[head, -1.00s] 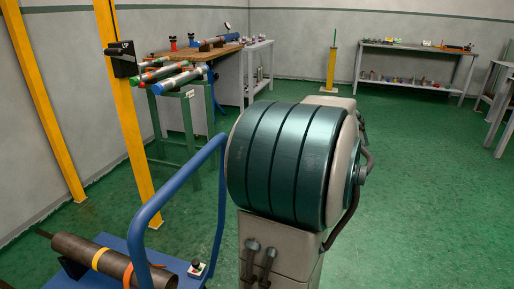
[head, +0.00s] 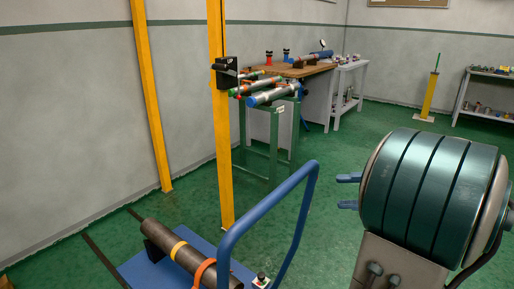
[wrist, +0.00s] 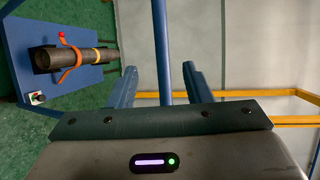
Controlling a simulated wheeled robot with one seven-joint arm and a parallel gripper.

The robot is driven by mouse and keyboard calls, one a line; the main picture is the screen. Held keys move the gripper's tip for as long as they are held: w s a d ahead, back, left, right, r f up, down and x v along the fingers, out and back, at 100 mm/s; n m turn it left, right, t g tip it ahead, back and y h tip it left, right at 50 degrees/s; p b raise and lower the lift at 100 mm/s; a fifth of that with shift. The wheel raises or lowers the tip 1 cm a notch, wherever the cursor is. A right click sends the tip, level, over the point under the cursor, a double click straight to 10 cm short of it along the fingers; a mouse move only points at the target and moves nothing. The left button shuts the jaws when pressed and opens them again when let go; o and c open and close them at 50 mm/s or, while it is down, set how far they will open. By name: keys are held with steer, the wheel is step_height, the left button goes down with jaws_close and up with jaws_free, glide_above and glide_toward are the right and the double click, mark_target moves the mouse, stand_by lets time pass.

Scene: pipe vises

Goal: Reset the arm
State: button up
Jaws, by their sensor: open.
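My gripper (head: 348,191) shows in the head view as two blue fingers at the left of my arm's large dark-green joint. The fingers are apart with nothing between them. In the wrist view my gripper (wrist: 160,88) is also open and empty, its two blue fingers spread. A blue cart rail passes behind the gap between them in that view. Part of my gripper is hidden behind my arm in the head view.
A blue cart (head: 205,247) with a tall handle (head: 300,215) carries a dark pipe (head: 185,252) at lower left. Yellow posts (head: 220,130) stand by the wall. A green stand (head: 262,150) holds several pipes. Workbenches (head: 318,69) stand behind. Green floor is free in the middle.

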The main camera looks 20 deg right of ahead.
steer(key=s+a+r+n+g+h+p, duration=0.2)
steer(key=a+h+p, duration=0.4)
steer(key=a+p, duration=0.3)
steer(key=s+a+r+n+g+h+p, duration=0.3)
steer(key=a+r+n+h+p, duration=0.2)
steer(key=p, duration=1)
steer(key=shift+s+a+r+g+h, duration=0.35)
steer(key=shift+a+r+h, duration=0.95)
steer(key=shift+a, duration=1.05)
